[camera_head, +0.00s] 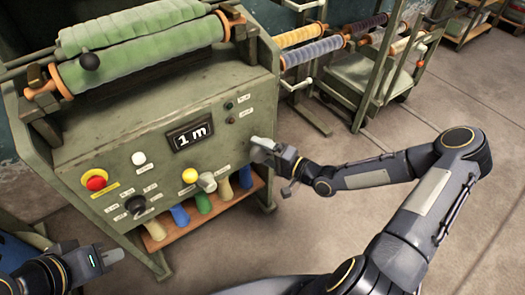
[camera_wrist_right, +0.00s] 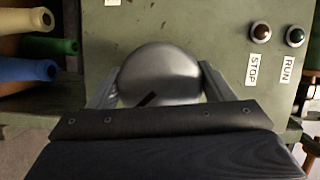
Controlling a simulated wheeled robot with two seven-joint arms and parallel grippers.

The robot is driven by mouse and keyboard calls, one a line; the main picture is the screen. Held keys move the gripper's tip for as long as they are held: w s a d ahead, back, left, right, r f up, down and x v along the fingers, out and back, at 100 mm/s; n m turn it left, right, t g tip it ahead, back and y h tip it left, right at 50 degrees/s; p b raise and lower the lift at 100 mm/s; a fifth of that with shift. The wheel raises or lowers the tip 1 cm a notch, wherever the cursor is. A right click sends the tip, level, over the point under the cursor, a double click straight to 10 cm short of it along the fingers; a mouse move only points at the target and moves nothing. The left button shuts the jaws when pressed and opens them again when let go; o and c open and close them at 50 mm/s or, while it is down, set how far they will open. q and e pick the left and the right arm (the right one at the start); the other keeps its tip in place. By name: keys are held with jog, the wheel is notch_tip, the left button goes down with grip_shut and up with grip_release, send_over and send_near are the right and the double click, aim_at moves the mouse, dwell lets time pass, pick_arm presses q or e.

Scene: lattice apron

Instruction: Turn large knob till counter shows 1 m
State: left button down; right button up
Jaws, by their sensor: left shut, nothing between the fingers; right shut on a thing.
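The large knob (camera_wrist_right: 158,72) is a rounded grey metal knob with a dark pointer mark, on the green machine panel. In the right wrist view it sits between the two fingers of my right gripper (camera_wrist_right: 160,90), which is shut on it. In the head view my right gripper (camera_head: 264,146) is at the right side of the panel, and it mostly hides the knob. The counter (camera_head: 190,135) is a black display on the panel and reads 1 m. My left gripper (camera_head: 112,256) is shut and empty at the lower left, apart from the panel.
The panel also has a red stop button (camera_head: 96,180), a white button (camera_head: 138,158), a yellow button (camera_head: 190,176) and a black knob (camera_head: 135,204). The wrist view shows STOP (camera_wrist_right: 261,33) and RUN (camera_wrist_right: 295,37) buttons near the knob. Green rolls (camera_head: 140,50) lie on top. A cart (camera_head: 375,75) stands behind.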

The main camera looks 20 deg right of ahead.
jog(key=o, duration=1)
jog(key=p+v, duration=0.1)
jog(key=v, duration=0.6)
jog(key=shift+s+d, duration=0.3)
